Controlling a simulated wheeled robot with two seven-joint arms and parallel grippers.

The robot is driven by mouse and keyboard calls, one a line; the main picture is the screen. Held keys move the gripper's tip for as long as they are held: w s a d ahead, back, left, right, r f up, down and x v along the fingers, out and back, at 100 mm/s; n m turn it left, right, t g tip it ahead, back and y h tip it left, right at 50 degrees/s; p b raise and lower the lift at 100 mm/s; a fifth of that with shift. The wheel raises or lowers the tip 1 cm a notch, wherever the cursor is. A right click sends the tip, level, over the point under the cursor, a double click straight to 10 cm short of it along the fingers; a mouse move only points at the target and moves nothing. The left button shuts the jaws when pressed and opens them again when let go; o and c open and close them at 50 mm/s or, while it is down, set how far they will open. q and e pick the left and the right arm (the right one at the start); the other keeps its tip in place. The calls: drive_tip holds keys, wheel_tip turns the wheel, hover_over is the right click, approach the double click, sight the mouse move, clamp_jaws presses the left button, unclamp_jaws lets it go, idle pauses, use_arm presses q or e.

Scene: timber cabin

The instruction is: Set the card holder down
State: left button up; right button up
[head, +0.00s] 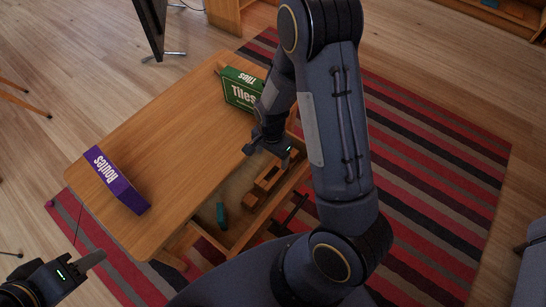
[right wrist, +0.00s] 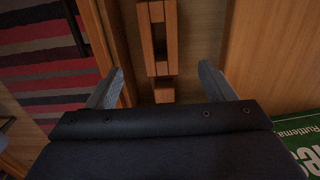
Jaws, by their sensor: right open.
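The card holder (head: 268,181), a wooden piece with a long slot, lies in the open drawer (head: 237,243) of the low table. In the right wrist view the card holder (right wrist: 145,40) is beyond the fingertips, roughly in line with the gap between them. My right gripper (head: 285,160) is open with nothing between its fingers, above the drawer's far end; it also shows in the right wrist view (right wrist: 161,75). My left gripper (head: 92,261) is at the lower left, away from the drawer; its jaw opening cannot be made out.
The wooden table (head: 160,135) carries a purple box (head: 117,181) at its left end and a green Tiles box (head: 240,90) at its far end. A small teal object (head: 221,215) is in the drawer. A striped rug (head: 430,150) lies underneath. The middle of the tabletop is clear.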

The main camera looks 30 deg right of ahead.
drive_tip(key=s+a+r+n+t+y, duration=0.1)
drive_tip(key=s+r+n+t+y, duration=0.15)
drive_tip(key=r, duration=0.65)
drive_tip(key=s+a+r+n+t+y, duration=0.1)
drive_tip(key=s+r+n, duration=0.25)
drive_tip(key=r, duration=0.55)
drive_tip(key=s+a+r+n+t, duration=0.2)
drive_tip(key=s+r+n, duration=0.3)
drive_tip(key=s, duration=0.6)
drive_tip(key=shift+r+n, duration=0.4)
drive_tip(key=shift+r, duration=0.4)
